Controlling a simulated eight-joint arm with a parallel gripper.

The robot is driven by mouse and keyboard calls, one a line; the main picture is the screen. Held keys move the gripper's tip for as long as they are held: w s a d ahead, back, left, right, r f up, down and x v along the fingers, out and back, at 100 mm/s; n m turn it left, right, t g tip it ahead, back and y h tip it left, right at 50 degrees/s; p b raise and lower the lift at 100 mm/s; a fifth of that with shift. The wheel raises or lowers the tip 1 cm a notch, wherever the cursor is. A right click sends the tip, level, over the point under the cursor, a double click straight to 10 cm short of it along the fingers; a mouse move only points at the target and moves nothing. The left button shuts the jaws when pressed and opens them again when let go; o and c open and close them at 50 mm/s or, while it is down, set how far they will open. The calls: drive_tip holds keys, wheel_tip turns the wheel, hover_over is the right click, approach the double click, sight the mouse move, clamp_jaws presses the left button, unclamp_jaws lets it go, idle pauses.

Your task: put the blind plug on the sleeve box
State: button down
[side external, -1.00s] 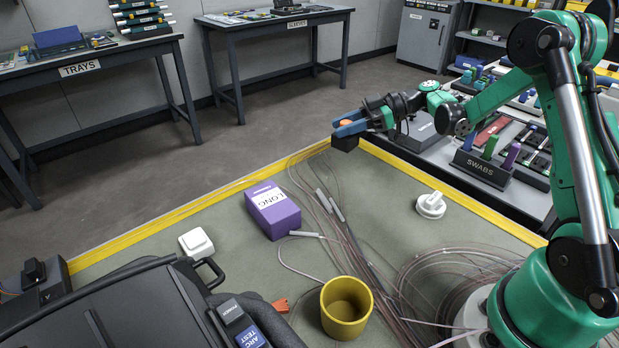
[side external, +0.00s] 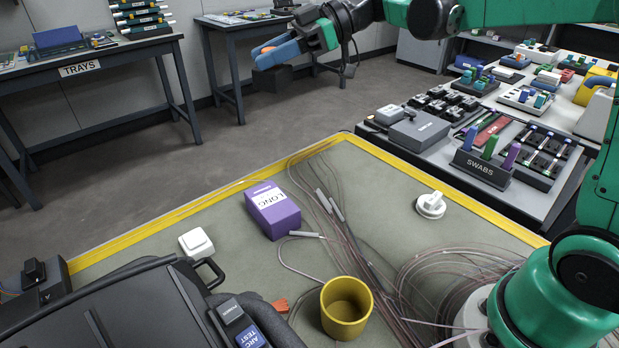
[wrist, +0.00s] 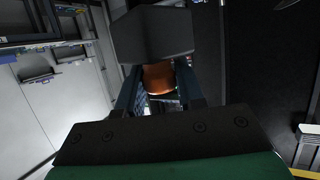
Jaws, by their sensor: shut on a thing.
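My gripper (side external: 268,50) is shut on a dark block with an orange knob, which I take to be the blind plug (side external: 271,82). Its blue fingers close on the orange part, and the dark block hangs below them. In the wrist view the dark block (wrist: 152,36) lies beyond the fingers, with the orange part (wrist: 158,76) between them. The purple box marked LONG, which I take to be the sleeve box (side external: 272,212), stands on the grey-green mat. In the side view, my gripper is high above the mat's far edge, well apart from the box.
A white square piece (side external: 196,242), a yellow cup (side external: 346,308) and a white round knobbed piece (side external: 431,205) stand around the box. Loose fibres and thin tubes lie to its right. A black case (side external: 130,315) fills the front left. A SWABS holder (side external: 482,169) stands at the right.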

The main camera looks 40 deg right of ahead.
drive_tip(key=a+f, duration=0.1)
drive_tip(key=f, duration=0.9)
drive_tip(key=a+f, duration=0.1)
drive_tip(key=f, duration=0.4)
drive_tip(key=shift+s+a, duration=0.25)
drive_tip(key=shift+a, duration=0.1)
drive_tip(key=shift+f, duration=2.2)
drive_tip(key=shift+f, duration=0.15)
drive_tip(key=c, duration=0.5)
unclamp_jaws()
drive_tip(key=shift+c, duration=0.2)
